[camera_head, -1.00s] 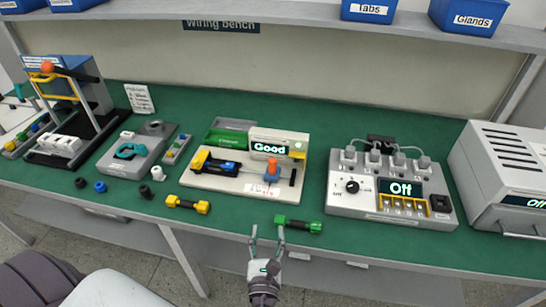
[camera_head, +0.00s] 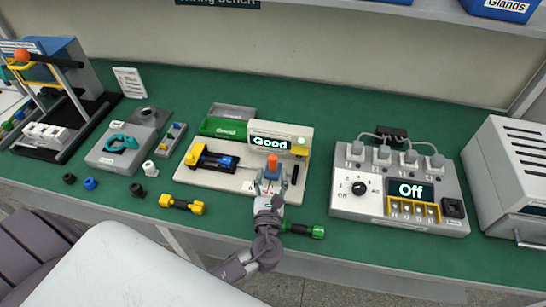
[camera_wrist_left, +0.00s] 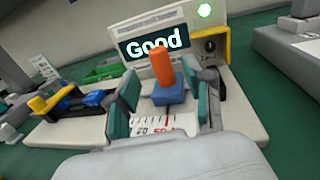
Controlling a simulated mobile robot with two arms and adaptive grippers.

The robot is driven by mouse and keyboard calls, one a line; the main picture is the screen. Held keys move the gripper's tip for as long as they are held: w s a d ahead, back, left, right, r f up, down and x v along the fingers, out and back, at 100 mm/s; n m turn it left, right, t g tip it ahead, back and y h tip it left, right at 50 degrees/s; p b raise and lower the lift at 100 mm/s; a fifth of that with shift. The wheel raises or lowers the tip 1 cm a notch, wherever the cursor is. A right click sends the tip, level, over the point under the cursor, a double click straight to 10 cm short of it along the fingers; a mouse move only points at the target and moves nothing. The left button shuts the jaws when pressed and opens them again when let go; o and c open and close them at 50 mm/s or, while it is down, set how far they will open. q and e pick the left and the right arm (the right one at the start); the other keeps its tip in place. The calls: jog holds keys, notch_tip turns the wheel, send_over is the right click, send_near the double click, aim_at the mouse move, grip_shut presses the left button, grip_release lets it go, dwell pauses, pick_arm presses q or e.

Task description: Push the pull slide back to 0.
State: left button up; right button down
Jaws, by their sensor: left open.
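The pull slide is a blue block with an upright orange post (camera_head: 272,164) on the right part of a cream fixture plate (camera_head: 215,180). In the left wrist view the orange post (camera_wrist_left: 162,68) and blue block (camera_wrist_left: 170,95) stand centrally, over a white scale (camera_wrist_left: 150,128) with 20 and a partly hidden 50 readable. My left gripper (camera_head: 270,186) is open, its fingers spread either side of the slide; both green-padded fingers show in the left wrist view (camera_wrist_left: 165,106). Contact cannot be told. The gripper hides part of the scale. My right gripper is not in view.
The fixture display (camera_head: 269,141) reads Good, with a green lamp (camera_wrist_left: 204,11) lit. A yellow-ended tool (camera_head: 182,204) and a green one (camera_head: 304,230) lie at the front edge. A box reading Off (camera_head: 410,190) stands right. A green tray (camera_head: 222,127) sits behind.

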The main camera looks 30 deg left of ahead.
aim_at(273, 164)
pick_arm(q)
jog(key=x, duration=0.5)
jog(key=shift+w+p, duration=0.15)
jog(key=shift+p, duration=0.15)
jog(key=shift+w+a, duration=0.15)
jog(key=shift+w, duration=0.15)
jog(key=shift+c, duration=0.5)
jog(key=c, duration=0.5)
grip_shut()
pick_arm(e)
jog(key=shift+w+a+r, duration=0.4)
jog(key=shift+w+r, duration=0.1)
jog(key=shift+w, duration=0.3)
pick_arm(q)
jog(key=shift+a, duration=0.1)
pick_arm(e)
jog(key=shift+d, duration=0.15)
